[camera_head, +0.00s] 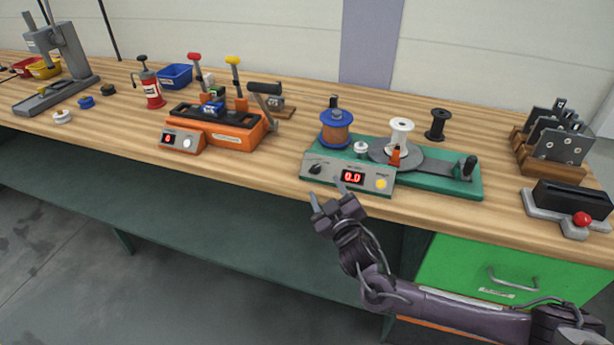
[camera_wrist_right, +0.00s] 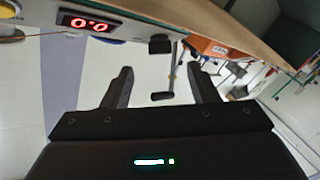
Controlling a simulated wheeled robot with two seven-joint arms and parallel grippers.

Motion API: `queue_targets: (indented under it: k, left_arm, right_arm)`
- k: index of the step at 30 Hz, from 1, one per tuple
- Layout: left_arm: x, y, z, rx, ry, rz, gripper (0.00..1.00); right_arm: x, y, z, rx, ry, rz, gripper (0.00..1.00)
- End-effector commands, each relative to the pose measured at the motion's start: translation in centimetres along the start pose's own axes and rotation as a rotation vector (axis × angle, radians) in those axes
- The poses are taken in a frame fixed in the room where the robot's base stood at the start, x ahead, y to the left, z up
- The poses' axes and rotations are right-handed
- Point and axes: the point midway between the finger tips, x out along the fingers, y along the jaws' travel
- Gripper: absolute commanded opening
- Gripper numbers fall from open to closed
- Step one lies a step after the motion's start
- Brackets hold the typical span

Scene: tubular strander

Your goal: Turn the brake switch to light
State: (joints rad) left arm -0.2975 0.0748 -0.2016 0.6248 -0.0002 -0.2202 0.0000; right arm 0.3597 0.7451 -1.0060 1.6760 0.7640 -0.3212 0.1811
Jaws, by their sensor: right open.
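The strander has a green base (camera_head: 452,185) and a grey front panel (camera_head: 337,186). At the panel's left is a black knob (camera_head: 316,169), the only knob-like switch I see there; its label is too small to read. A red display (camera_head: 352,177) beside it reads 0.0. In the right wrist view the knob (camera_wrist_right: 160,45) shows beyond the fingertips, roughly between them. My right gripper (camera_head: 327,194) is open and empty, just in front of the panel below the knob, apart from it. It also shows in the wrist view (camera_wrist_right: 160,72). My left gripper is out of view.
A yellow button (camera_head: 381,184) is at the panel's right. A blue spool (camera_head: 336,128) and white spool (camera_head: 401,132) stand on the strander. An orange machine (camera_head: 218,130) stands left, a black-topped device (camera_head: 572,199) right. Bench space in between is clear.

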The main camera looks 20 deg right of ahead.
Motion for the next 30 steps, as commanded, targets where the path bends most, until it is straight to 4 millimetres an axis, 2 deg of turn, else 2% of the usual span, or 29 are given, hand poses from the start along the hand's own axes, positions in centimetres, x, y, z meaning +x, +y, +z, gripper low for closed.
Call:
queue_targets:
  k: [6, 12, 16, 24, 30]
  left_arm:
    - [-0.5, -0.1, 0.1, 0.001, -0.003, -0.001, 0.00]
    - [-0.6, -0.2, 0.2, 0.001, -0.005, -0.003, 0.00]
    - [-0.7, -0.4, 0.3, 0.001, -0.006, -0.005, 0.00]
    - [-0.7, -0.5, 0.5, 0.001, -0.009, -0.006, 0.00]
    - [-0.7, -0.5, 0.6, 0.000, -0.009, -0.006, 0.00]
  right_arm:
    - [3.6, 0.1, -0.2, 0.000, 0.001, 0.001, 0.54]
    - [6.2, -0.1, -0.1, 0.002, -0.001, 0.000, 0.54]
    - [6.9, -0.1, 0.0, 0.001, -0.003, -0.001, 0.54]
    - [7.1, -0.1, 0.1, 0.002, -0.003, -0.002, 0.54]
    - [7.1, -0.1, 0.1, 0.002, -0.003, -0.001, 0.29]
